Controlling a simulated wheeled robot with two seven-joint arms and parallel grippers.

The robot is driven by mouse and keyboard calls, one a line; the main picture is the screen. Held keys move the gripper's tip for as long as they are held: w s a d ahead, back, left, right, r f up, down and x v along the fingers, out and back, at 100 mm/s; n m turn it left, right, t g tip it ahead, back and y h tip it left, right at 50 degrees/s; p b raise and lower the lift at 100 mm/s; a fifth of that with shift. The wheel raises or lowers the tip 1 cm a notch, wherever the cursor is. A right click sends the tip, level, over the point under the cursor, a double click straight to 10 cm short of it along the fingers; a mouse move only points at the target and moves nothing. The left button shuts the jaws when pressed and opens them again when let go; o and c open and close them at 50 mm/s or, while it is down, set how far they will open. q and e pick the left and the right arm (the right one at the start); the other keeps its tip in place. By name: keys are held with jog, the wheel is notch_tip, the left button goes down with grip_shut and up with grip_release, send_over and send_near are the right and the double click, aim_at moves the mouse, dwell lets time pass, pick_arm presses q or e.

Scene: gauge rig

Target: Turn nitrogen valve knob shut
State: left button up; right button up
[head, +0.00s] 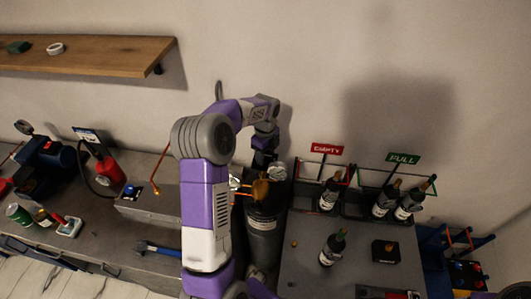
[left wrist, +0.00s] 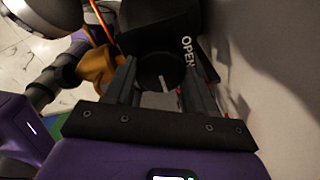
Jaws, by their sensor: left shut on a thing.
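The nitrogen valve knob (left wrist: 160,72) is a round black dial with a white mark, in the left wrist view. It sits between the two fingers of my left gripper (left wrist: 163,88), which is shut on it. White lettering OPEN shows on the dark part beside the knob. In the head view my left gripper (head: 264,160) reaches down near the wall, above a dark gas cylinder (head: 264,238) with a brass-coloured fitting (head: 261,190) on top. The knob cannot be made out there. My right gripper is in neither view.
Right of the cylinder, a grey table (head: 300,262) carries bottles under a red EMPTY sign (head: 327,149) and a green FULL sign (head: 403,158). A wooden shelf (head: 90,55) hangs above.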

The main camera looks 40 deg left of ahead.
aim_at(266, 155)
pick_arm(q)
jog(key=shift+r, duration=0.1)
dwell(0.3)
jog(key=o, duration=1)
jog(key=shift+o, duration=0.2)
notch_tip(266, 155, up, 8)
jog(key=shift+f, duration=0.25)
